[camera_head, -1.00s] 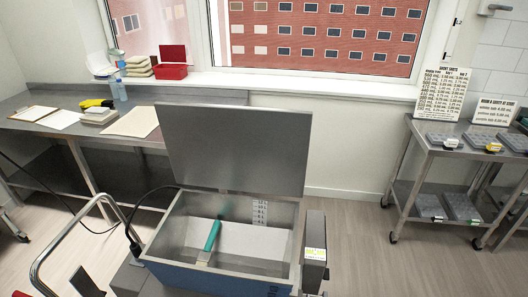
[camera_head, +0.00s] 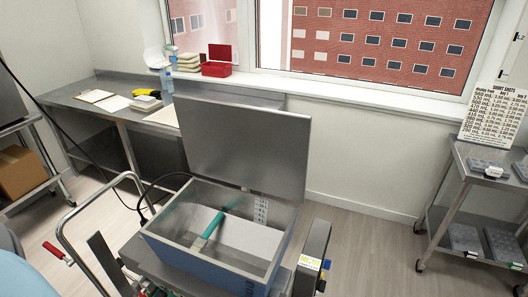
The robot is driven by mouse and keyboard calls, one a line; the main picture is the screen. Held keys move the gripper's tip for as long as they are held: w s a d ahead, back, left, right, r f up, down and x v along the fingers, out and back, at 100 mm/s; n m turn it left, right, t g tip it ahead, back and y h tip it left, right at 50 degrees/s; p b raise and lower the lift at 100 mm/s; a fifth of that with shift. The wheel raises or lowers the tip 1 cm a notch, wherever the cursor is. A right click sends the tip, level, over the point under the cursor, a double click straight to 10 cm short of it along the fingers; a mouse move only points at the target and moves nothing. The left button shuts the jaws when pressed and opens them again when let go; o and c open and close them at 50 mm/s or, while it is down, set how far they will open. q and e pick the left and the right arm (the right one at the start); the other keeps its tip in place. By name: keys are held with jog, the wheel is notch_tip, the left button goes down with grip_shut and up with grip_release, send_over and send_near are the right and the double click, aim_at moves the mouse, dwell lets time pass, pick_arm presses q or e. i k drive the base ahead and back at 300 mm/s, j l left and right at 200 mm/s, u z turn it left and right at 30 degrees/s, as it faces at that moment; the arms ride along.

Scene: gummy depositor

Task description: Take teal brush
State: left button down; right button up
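The teal brush (camera_head: 213,225) lies tilted inside the open metal hopper (camera_head: 283,222) of the depositor. Its teal handle points up and to the right, and its pale lower end rests toward the left front inner wall. The hopper's grey lid (camera_head: 245,145) stands open behind it. Neither of my grippers can be made out in the head view.
A dark upright part with a label (camera_head: 311,262) stands at the hopper's right. A curved metal handle (camera_head: 66,222) is at its left. A steel bench (camera_head: 130,113) runs behind, and a steel cart (camera_head: 462,190) stands at the right. Floor between is clear.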

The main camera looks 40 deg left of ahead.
aim_at(200, 243)
jog(key=i+l+z, duration=0.35)
jog(key=i+l, duration=0.25)
jog(key=l, duration=0.15)
jog(key=i+l+u, duration=0.15)
jog(key=i, duration=0.35)
jog(key=i+l+u, duration=0.15)
jog(key=i, duration=0.35)
jog(key=i+l+u, duration=0.15)
jog(key=i, duration=0.3)
jog(key=i+u, duration=0.15)
jog(key=u, duration=0.25)
jog(key=i+l+u, duration=0.1)
jog(key=u, duration=0.3)
jog(key=i+l+u, duration=0.15)
jog(key=u, duration=0.2)
jog(key=i+l+u, duration=0.15)
jog(key=u, duration=0.25)
jog(key=i+l+u, duration=0.15)
jog(key=u, duration=0.35)
jog(key=l+u, duration=0.2)
jog(key=u, duration=0.25)
jog(key=i+l+u, duration=0.1)
jog(key=l+u, duration=0.2)
jog(key=u, duration=0.2)
jog(key=i+l+u, duration=0.1)
jog(key=l+u, duration=0.3)
jog(key=i+l+u, duration=0.1)
jog(key=l+u, duration=0.3)
jog(key=j, duration=0.1)
